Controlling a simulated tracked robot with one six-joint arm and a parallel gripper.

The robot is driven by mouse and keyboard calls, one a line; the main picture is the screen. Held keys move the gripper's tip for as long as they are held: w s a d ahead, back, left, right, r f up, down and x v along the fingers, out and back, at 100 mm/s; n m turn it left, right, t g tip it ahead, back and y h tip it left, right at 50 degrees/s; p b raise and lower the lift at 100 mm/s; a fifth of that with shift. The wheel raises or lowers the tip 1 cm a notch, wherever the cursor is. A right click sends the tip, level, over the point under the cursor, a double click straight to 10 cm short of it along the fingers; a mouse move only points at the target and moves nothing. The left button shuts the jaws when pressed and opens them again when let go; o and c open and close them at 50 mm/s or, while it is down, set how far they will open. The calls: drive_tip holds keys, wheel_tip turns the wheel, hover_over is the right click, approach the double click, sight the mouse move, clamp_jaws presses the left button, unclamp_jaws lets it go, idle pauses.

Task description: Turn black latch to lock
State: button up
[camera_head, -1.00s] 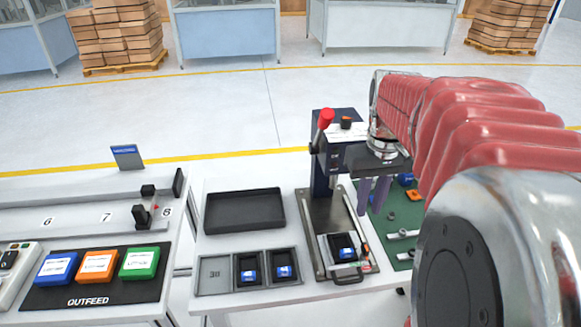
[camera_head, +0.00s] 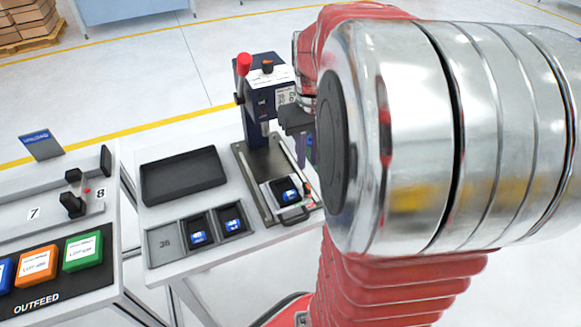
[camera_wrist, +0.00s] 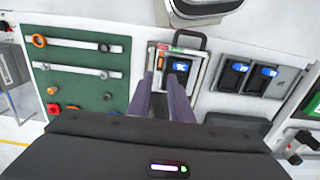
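My gripper (camera_wrist: 161,78) is open and empty, with its two purple-grey fingers apart. It hangs over the work table beside a small fixture. In the head view, my arm hides most of the gripper. The fixture (camera_head: 267,186) on the press base holds a black part with a blue label (camera_head: 290,195). I cannot tell for sure which black piece is the latch.
The dark blue press (camera_head: 262,95) with its red-knobbed lever (camera_head: 243,65) stands behind the fixture. A black tray (camera_head: 183,174) and a grey bin tray (camera_head: 167,243) lie left of it. A green tool board (camera_wrist: 85,95) lies beside the fixture. The outfeed bench (camera_head: 50,185) is farther left.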

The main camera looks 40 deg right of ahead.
sight(306, 185)
wheel_tip(306, 185, down, 9)
drive_tip(key=shift+f, duration=0.1)
idle(0.3)
drive_tip(key=shift+c, duration=0.2)
clamp_jaws()
drive_tip(key=shift+a, duration=0.1)
